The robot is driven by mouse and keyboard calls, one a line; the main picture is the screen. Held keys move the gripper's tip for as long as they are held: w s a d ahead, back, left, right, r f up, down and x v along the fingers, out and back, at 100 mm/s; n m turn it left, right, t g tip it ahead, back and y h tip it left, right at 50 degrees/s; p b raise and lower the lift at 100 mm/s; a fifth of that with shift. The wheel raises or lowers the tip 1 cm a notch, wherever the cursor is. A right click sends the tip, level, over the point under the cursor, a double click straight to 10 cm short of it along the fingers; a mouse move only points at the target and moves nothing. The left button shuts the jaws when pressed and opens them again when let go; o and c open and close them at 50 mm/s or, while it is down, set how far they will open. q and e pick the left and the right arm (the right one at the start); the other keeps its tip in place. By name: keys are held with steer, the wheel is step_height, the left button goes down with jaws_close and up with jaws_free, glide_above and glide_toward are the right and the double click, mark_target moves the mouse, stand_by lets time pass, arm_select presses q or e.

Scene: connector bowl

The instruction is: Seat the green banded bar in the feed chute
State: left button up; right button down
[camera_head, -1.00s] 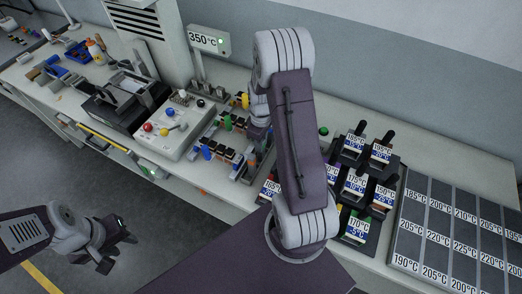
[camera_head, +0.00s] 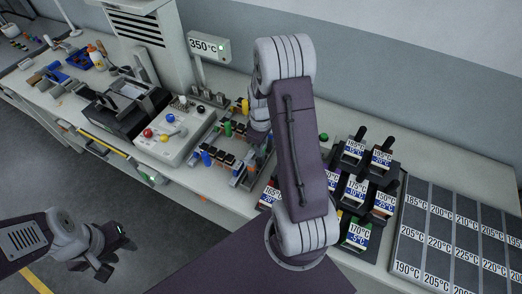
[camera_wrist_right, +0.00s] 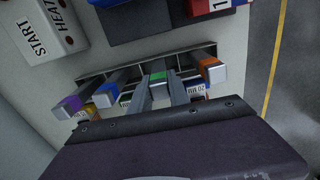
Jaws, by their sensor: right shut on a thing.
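The green banded bar (camera_wrist_right: 158,78) is a grey bar with a green band at its end. In the right wrist view it stands between the two fingers of my right gripper (camera_wrist_right: 162,92), which is shut on it. It lies by a dark rack (camera_wrist_right: 200,50), between a blue banded bar (camera_wrist_right: 106,94) and an orange banded bar (camera_wrist_right: 212,72). A purple banded bar (camera_wrist_right: 70,106) is further left. I cannot tell which part is the feed chute. In the head view my right arm hides the right gripper's fingers. My left gripper (camera_head: 112,250) is open and empty over the floor.
A control box (camera_head: 172,130) with coloured knobs stands left of the connector fixtures (camera_head: 225,155). A 350°C display (camera_head: 209,46) is behind. Labelled dark blocks (camera_head: 352,190) and a temperature-marked tray (camera_head: 440,235) fill the right of the table (camera_head: 470,165).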

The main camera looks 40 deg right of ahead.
mark_target(264, 145)
steer(key=r, duration=0.3)
steer(key=shift+s+d+r, duration=0.3)
steer(key=shift+s+r, duration=0.05)
steer(key=shift+r, duration=0.05)
steer(key=s+d+r+b, duration=0.1)
steer(key=s+d+r, duration=0.5)
steer(key=s, duration=0.2)
steer(key=shift+s+d+r, duration=0.2)
steer(key=shift+s, duration=0.1)
steer(key=shift+r, duration=0.1)
